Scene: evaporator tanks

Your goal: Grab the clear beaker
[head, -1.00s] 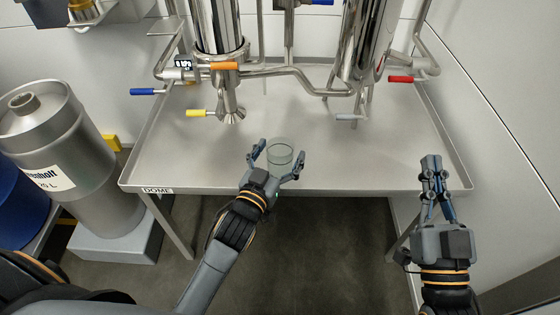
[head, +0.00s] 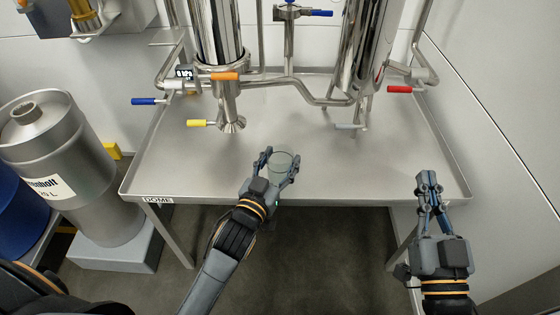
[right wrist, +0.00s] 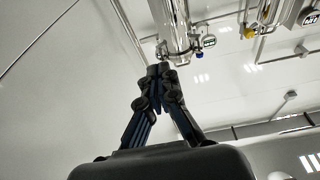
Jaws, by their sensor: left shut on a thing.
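The clear beaker (head: 281,164) stands upright on the steel table near its front edge in the head view. My left gripper (head: 279,161) has its fingers on either side of the beaker and is shut on it. The lower part of the beaker is partly hidden by the gripper. My right gripper (head: 429,178) is in front of the table's right side, with its fingertips together and nothing seen between them. The right wrist view (right wrist: 160,72) also shows these fingers closed together.
The steel table (head: 330,180) has a raised rim. A steel keg (head: 70,160) stands at the left. The table's middle is bare.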

